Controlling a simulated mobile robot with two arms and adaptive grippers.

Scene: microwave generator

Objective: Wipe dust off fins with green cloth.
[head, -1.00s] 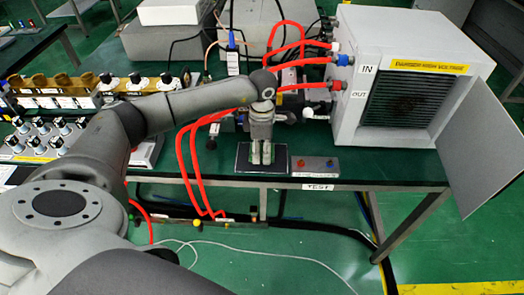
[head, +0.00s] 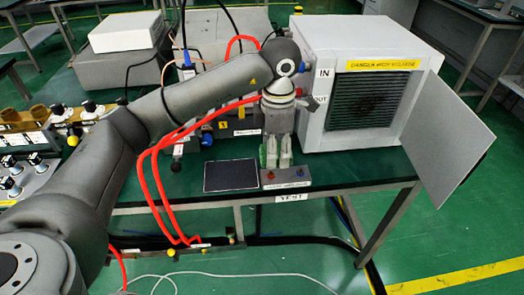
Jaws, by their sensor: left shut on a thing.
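The fins (head: 348,108) are dark horizontal slats in the front of a white box (head: 315,65), under a yellow warning label. A darker dusty patch shows around their middle. The box's door (head: 445,135) stands open to the right. My left gripper (head: 276,158) points down in front of the box's left side, left of the fins and apart from them. It is shut on the green cloth (head: 272,152), of which only small pale-green parts show at the fingers. My right gripper is not in view.
A black pad (head: 230,176) lies bare on the green bench. A small grey switch box (head: 286,180) sits beside it, below my gripper. Red hoses (head: 150,190) run left of the white box and hang over the bench edge. The open door sticks out past the bench.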

